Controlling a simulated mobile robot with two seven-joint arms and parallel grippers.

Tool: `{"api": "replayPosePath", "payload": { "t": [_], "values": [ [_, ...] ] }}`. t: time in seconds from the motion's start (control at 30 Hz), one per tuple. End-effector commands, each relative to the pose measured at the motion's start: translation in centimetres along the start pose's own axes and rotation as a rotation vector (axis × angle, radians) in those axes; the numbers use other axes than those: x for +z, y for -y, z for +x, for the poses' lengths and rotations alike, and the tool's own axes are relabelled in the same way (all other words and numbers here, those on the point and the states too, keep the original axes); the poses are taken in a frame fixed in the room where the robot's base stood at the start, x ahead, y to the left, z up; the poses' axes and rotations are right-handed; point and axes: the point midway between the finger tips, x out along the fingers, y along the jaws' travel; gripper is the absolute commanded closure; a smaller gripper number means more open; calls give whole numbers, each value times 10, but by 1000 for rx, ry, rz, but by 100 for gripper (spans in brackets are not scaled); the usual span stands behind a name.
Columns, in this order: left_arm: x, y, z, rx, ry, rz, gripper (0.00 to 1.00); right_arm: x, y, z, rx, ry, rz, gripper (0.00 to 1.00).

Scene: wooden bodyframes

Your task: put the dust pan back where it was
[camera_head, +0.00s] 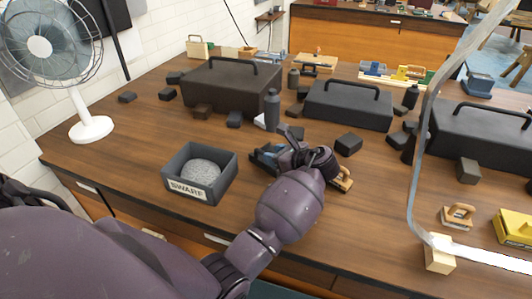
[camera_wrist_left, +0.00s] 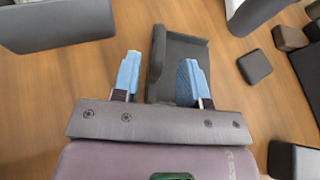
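My left gripper (camera_head: 272,155) reaches over the middle of the wooden bench, just right of the swarf box. In the left wrist view the gripper (camera_wrist_left: 161,75) shows two blue fingertips set wide apart. A dark grey, tray-like thing with a raised left wall, which looks like the dust pan (camera_wrist_left: 184,48), lies beneath them. The left fingertip is outside that wall and the right fingertip overlaps the pan's inside. I cannot tell whether either touches it. In the head view the gripper mostly hides the pan. My right gripper is not in view.
The grey swarf box (camera_head: 171,192) holds a grey heap. Black lidded cases (camera_head: 232,88), a dark bottle (camera_head: 272,110) and small dark blocks (camera_head: 349,144) stand behind. A white fan (camera_head: 91,128) stands at left. A wooden-handled tool (camera_head: 342,180) lies right of my gripper.

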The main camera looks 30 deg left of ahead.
Motion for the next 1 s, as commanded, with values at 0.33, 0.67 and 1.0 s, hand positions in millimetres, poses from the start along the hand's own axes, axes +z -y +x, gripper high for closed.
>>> {"api": "replayPosePath", "payload": {
  "t": [0.33,0.67,1.0],
  "values": [
    [1,0,-58,0,0,-1,60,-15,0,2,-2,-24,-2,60],
    [0,0,-70,2,0,-1,60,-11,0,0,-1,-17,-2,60],
    [0,0,-69,1,1,-1,60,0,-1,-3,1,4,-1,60]
  ]
}}
